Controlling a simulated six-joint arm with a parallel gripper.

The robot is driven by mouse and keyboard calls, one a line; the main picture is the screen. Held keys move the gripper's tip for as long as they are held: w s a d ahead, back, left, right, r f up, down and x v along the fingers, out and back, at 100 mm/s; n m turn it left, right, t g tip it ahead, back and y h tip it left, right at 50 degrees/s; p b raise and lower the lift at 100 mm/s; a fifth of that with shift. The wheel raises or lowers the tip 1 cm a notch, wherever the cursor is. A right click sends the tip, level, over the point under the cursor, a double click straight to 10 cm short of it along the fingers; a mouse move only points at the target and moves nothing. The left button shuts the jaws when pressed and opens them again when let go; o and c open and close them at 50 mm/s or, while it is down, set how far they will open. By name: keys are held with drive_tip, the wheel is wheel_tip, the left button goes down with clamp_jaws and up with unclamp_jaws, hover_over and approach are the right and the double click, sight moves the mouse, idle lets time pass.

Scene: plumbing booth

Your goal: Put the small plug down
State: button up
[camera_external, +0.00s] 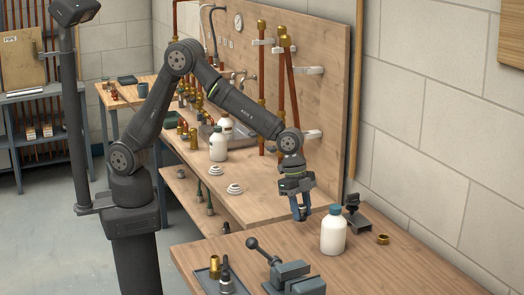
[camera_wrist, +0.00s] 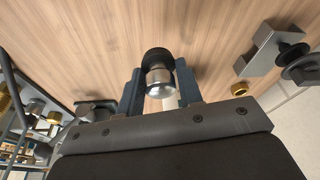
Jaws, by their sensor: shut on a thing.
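My gripper (camera_external: 301,213) points down over the near wooden bench (camera_external: 220,250), left of the white bottle. It is also in the wrist view (camera_wrist: 158,88), where its two fingers are shut on the small plug (camera_wrist: 157,72). The plug has a dark round end and a shiny silver body. In the external view the plug is mostly hidden between the fingers. Wood surface lies beyond it in the wrist view; I cannot tell how large the gap to the bench is.
A white bottle (camera_external: 333,236) with a blue cap stands close right of my gripper. A dark clamp (camera_external: 353,213) and a brass ring (camera_external: 383,239) are further right. A vise (camera_external: 292,277) and a tray (camera_external: 205,282) with fittings are in front. Bare wood lies between.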

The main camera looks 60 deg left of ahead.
sight(308, 234)
drive_tip(key=w+f, duration=0.1)
drive_tip(key=w, duration=0.1)
drive_tip(key=shift+w+a+f, duration=0.3)
drive_tip(key=shift+f, duration=1.95)
drive_tip(key=shift+f, duration=0.15)
drive_tip(key=o, duration=1)
drive_tip(key=v, duration=1.2)
drive_tip(key=shift+d, duration=0.1)
